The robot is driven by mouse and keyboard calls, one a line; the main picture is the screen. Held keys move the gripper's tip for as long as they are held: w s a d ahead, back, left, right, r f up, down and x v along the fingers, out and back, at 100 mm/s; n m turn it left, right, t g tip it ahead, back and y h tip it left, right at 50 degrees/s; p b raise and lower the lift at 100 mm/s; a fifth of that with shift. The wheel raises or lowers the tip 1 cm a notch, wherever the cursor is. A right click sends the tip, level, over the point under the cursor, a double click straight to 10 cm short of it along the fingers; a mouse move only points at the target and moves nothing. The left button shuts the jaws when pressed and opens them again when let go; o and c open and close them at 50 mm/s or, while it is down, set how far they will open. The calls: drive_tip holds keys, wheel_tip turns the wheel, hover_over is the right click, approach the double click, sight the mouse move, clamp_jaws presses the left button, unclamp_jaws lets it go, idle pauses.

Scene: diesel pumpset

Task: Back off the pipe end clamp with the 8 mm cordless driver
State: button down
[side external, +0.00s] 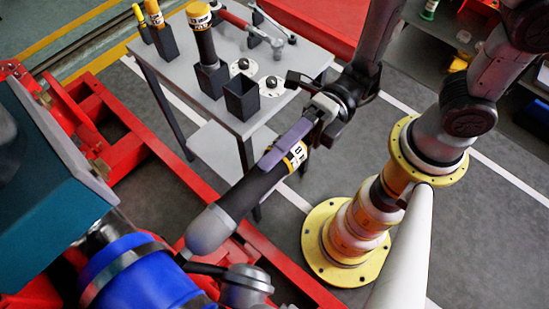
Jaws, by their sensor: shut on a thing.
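My gripper (320,110) is shut on the cordless driver (255,185), near its rear end. The driver has a purple part, a yellow band with a white label that seems to read 8, a dark body and a grey nose. It slants down to the left, with its nose just right of the blue hose (145,272). A metal band clamp (112,272) wraps the hose's left part; I take it as the pipe end clamp. The driver's tip is close to the hose and a dark fitting. I cannot tell whether it touches the clamp's screw, which I cannot make out.
A grey table (190,80) stands behind, holding another yellow-banded driver (204,42) in a dark holder, an empty dark holder (242,98) and a red-handled tool (240,20). The red frame (262,245) runs below the driver. A teal housing (40,190) stands at left.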

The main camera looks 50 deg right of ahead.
drive_tip(key=shift+d+r, duration=0.1)
drive_tip(key=shift+d, duration=2.5)
